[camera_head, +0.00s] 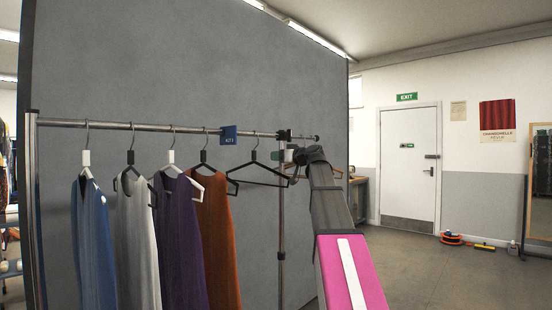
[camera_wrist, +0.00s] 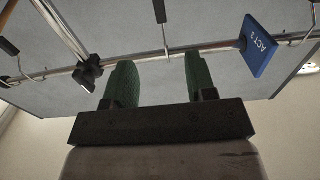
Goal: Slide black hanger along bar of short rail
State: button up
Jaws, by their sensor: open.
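The black hanger (camera_head: 257,170) hangs empty from the bar (camera_head: 190,129) of the rail, between the blue sign and the black clamp. Its hook and neck also show in the wrist view (camera_wrist: 160,14). My gripper (camera_head: 290,155) is at the right of this hanger in the head view, close to the right end of the bar. In the wrist view my gripper (camera_wrist: 159,62) is open, with two green fingers and nothing held. The hook appears between the fingers in that picture; I cannot tell the distance in depth.
A blue sign (camera_head: 228,135) is on the bar left of the hanger, and a black clamp (camera_head: 284,135) is at the post to its right. Several garments, such as an orange one (camera_head: 213,240), hang left of the sign. A grey partition (camera_head: 180,60) stands behind the rail.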

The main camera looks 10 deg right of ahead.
aim_at(255, 156)
jog(key=shift+x, duration=7.75)
jog(key=w+d, duration=0.8)
jog(key=d, duration=0.3)
jog(key=shift+w+d, duration=0.2)
jog(key=shift+d, duration=0.1)
jog(key=shift+s+a, duration=0.35)
jog(key=v, duration=1.3)
